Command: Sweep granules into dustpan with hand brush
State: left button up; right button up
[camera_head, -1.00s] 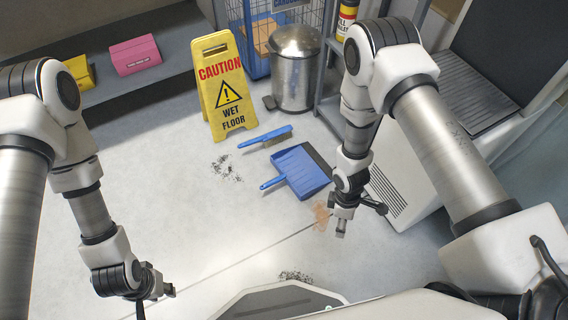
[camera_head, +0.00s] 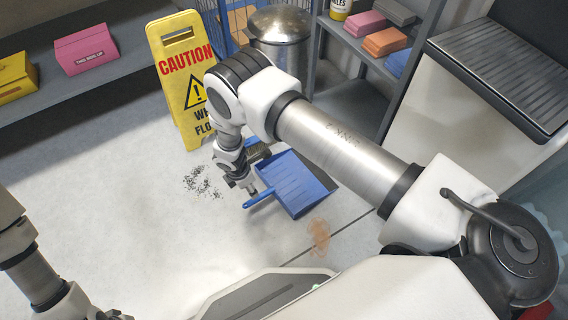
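The blue dustpan (camera_head: 300,190) lies on the floor near the middle, its handle (camera_head: 258,199) pointing left. My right gripper (camera_head: 243,188) is beside the handle's end, pointing down; I cannot tell whether it touches the handle or how far its fingers are apart. The hand brush (camera_head: 262,153) lies behind my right arm, which hides most of it. Dark granules (camera_head: 202,182) lie scattered on the floor left of my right gripper. My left gripper (camera_head: 116,315) is cut off at the bottom edge, so its opening does not show.
A yellow wet-floor sign (camera_head: 178,75) stands behind the granules. A metal bin (camera_head: 280,40) and a shelf rack (camera_head: 350,52) stand at the back. The floor at left is clear.

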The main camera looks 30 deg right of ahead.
jog(key=shift+s+a+f, duration=0.1)
jog(key=shift+s+f, duration=0.05)
jog(key=shift+f, duration=0.3)
pick_arm(q)
jog(key=shift+f, duration=0.3)
pick_arm(e)
jog(key=shift+r, duration=0.1)
jog(key=f+b, duration=0.2)
jog(key=f, duration=0.1)
jog(key=d+f+b, duration=0.1)
jog(key=f+b, duration=0.4)
jog(key=f, duration=0.1)
jog(key=shift+d+b, duration=0.2)
jog(key=shift+b, duration=0.2)
pick_arm(q)
notch_tip(320, 180, down, 8)
jog(key=shift+r, duration=0.2)
jog(key=shift+w+a, duration=0.1)
